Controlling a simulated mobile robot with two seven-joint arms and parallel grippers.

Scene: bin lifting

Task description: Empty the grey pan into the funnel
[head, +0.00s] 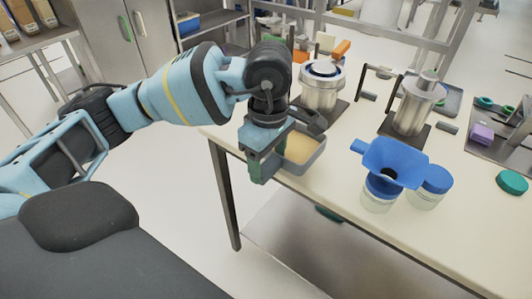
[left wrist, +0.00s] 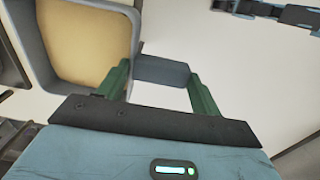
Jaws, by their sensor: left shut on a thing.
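The grey pan (head: 312,163) holds tan powder and is at the left edge of the table. My left gripper (head: 259,163) is shut on the pan's handle. In the left wrist view the handle (left wrist: 161,72) lies between the green fingers, and the pan (left wrist: 62,70) with its level powder is at the upper left. The blue funnel (head: 398,154) sits on a clear jar (head: 378,196) to the right of the pan, apart from it. Whether the pan touches the table is hard to tell. My right gripper is in neither view.
A second jar with a blue lid (head: 435,180) stands next to the funnel. Two metal devices (head: 322,88) (head: 413,108) stand behind on dark bases. A green lid (head: 511,182) lies at the right. The table front (head: 470,225) is clear.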

